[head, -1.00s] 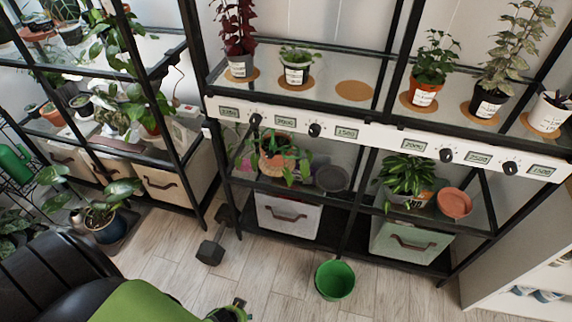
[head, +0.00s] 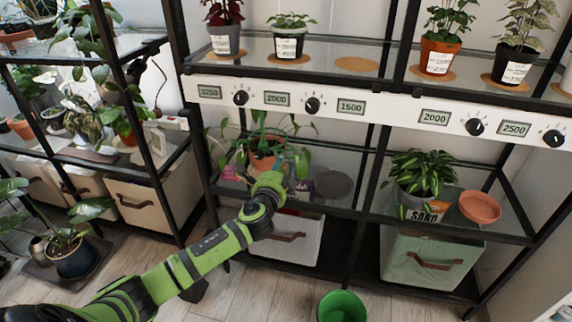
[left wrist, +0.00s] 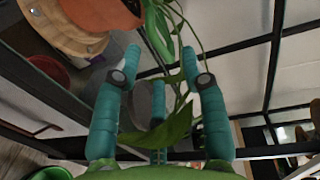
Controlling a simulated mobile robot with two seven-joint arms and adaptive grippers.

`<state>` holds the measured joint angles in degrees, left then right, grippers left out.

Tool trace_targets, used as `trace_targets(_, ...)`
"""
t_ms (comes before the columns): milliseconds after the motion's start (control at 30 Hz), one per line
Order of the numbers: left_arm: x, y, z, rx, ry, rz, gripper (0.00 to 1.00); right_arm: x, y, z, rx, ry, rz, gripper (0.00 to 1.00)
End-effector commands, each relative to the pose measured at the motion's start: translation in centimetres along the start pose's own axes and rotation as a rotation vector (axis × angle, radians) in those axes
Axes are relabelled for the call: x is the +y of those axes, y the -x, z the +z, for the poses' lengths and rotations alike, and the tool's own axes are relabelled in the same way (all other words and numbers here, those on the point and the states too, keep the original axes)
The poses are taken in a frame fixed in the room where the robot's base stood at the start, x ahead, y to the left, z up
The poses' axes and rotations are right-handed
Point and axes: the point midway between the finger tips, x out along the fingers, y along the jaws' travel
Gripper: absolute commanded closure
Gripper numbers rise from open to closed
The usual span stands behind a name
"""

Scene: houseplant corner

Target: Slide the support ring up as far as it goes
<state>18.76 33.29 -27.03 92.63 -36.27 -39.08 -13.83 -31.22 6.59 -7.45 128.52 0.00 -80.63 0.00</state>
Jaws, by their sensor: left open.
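My left gripper (head: 280,172) reaches into the lower glass shelf, in front of a trailing green plant (head: 240,140) in a terracotta pot (head: 263,160). In the left wrist view its teal fingers (left wrist: 161,78) are spread apart. A long green leaf (left wrist: 172,132) and thin stems show between and in front of them, and I cannot tell whether they touch. The terracotta pot (left wrist: 100,12) is at the top left of that view, beside a round wooden piece (left wrist: 65,32). I cannot make out a support ring in either view. My right gripper is out of view.
A dark round dish (head: 334,185) sits right of the plant. A black rack post (head: 366,150) stands beyond it. A control strip with knobs (head: 312,105) runs above the shelf. A white bin (head: 285,245) is below, and a green bucket (head: 342,306) is on the floor.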

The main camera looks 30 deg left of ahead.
Motion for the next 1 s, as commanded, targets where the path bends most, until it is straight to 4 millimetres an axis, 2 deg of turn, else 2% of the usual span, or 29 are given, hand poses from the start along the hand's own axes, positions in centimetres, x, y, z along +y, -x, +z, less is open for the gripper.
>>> trace_targets(100,0.1,-2.1,0.0,-0.002,0.001,-0.001,0.58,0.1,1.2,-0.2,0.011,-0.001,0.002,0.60)
trace_targets(300,0.2,-4.4,-0.1,0.001,0.003,0.001,0.58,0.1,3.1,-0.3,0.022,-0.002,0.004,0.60)
trace_targets(467,0.1,-5.1,0.0,0.001,0.002,0.002,0.58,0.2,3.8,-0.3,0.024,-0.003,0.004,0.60)
trace_targets(700,0.1,-5.1,0.0,0.001,0.003,0.003,0.58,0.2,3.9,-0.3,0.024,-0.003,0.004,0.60)
trace_targets(767,0.1,-5.1,0.0,0.001,0.003,0.003,0.82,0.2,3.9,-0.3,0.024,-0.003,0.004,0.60)
trace_targets(800,0.1,-5.1,0.0,0.001,0.003,0.003,0.98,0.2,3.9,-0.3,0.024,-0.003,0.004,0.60)
trace_targets(1000,0.1,-5.1,0.0,0.001,0.004,0.003,1.00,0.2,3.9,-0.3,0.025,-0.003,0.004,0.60)
